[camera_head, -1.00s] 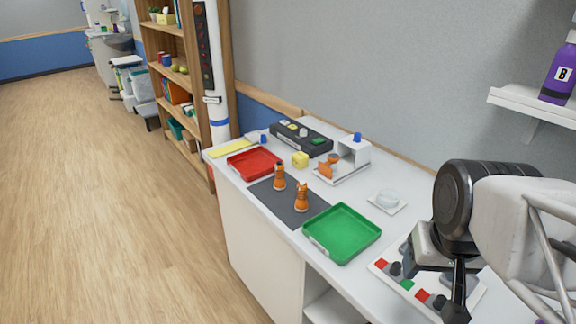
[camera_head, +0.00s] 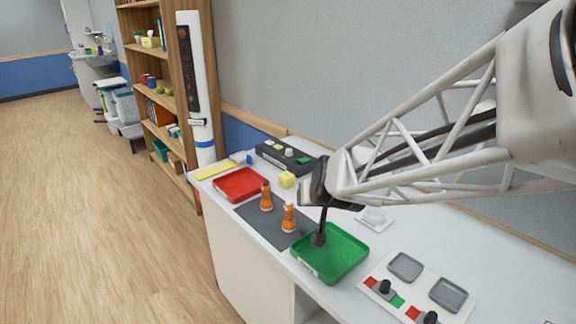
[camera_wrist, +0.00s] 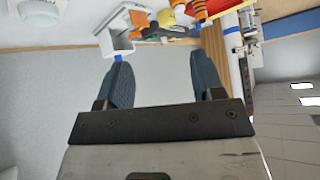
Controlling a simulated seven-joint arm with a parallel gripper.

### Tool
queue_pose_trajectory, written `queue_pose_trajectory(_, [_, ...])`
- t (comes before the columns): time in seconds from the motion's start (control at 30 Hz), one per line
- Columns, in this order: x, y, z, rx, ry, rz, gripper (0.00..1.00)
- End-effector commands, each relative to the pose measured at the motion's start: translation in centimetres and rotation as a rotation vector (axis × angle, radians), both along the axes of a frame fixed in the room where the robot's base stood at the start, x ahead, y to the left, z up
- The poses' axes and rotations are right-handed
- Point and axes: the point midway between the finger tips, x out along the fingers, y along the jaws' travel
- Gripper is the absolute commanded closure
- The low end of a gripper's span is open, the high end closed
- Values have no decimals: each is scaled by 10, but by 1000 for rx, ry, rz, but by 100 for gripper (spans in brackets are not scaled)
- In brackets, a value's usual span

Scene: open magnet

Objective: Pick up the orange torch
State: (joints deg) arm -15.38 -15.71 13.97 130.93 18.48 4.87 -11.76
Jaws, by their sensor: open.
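Two similar orange torch-like objects stand upright on the dark grey mat (camera_head: 250,217) in the head view: one orange object farther back (camera_head: 266,198) and another orange object nearer (camera_head: 288,219). I cannot tell which one is the torch. My gripper (camera_head: 318,240) appears in front of the green tray, right of the nearer orange object and apart from it. In the wrist view my gripper (camera_wrist: 165,80) is open, with nothing between its fingers. Orange pieces (camera_wrist: 150,32) show beyond the fingers near the top edge, partly cut off. My arm hides the white stand in the head view.
A green tray (camera_head: 350,262) lies below my gripper, and a red tray (camera_head: 240,184) lies behind the mat. A wall stands behind.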

Motion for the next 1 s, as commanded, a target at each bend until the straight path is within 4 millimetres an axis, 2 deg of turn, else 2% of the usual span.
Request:
queue_pose_trajectory(0.03, [12,12,-7,3,-23,2,38])
queue_pose_trajectory(0.2, [50,47,-22,8,-122,-4,38])
queue_pose_trajectory(0.5, [100,106,-57,-7,-287,-36,38])
queue_pose_trajectory(0.7, [117,130,-73,-24,-360,-60,38])
queue_pose_trajectory(1.0, [122,139,-80,-32,-389,-72,38])
